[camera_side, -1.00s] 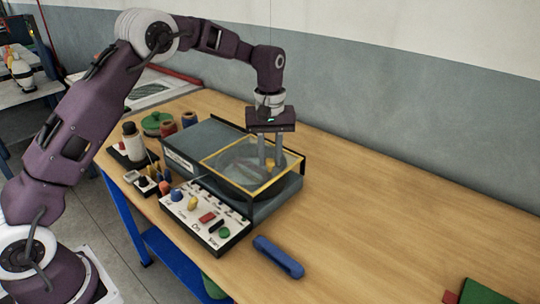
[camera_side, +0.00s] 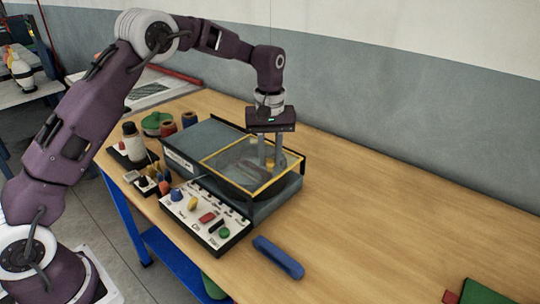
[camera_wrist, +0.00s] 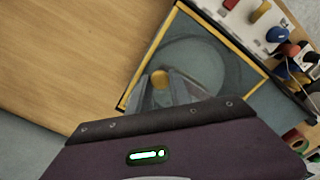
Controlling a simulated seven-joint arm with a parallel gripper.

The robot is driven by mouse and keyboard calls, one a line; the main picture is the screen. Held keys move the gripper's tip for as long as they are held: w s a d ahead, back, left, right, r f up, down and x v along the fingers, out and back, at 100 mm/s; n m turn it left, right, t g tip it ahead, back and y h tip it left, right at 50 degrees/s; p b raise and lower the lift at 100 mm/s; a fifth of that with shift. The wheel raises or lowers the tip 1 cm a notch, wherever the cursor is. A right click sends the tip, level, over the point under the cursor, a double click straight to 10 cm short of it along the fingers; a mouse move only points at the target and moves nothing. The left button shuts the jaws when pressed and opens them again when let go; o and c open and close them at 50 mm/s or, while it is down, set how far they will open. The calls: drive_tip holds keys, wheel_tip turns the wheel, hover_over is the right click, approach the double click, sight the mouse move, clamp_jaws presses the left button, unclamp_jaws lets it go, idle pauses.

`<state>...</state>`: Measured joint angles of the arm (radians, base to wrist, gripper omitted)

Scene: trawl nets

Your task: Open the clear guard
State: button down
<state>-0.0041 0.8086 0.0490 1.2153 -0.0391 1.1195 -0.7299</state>
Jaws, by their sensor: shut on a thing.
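The clear guard (camera_side: 226,154) is a see-through panel in a yellow frame. It lies flat over the round well of a grey machine (camera_side: 205,138), and it shows in the wrist view (camera_wrist: 212,58) too. A small round yellow knob (camera_wrist: 160,77) sits by the guard's edge, between my finger tips in the wrist view. My gripper (camera_side: 270,163) points down at the guard's back right part, with its fingers shut on the knob.
A control panel (camera_side: 207,219) with coloured buttons adjoins the machine's front. A blue bar (camera_side: 278,257) lies before it. Bottles and spools (camera_side: 134,140) stand at the left. The table's right side is mostly clear, with a green item (camera_side: 487,292) at the corner.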

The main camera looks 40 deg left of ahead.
drive_tip(key=a, duration=1.9)
drive_tip(key=c, duration=1.2)
unclamp_jaws()
drive_tip(key=shift+o, duration=0.2)
drive_tip(key=shift+r, duration=0.15)
wheel_tip(320, 180, up, 7)
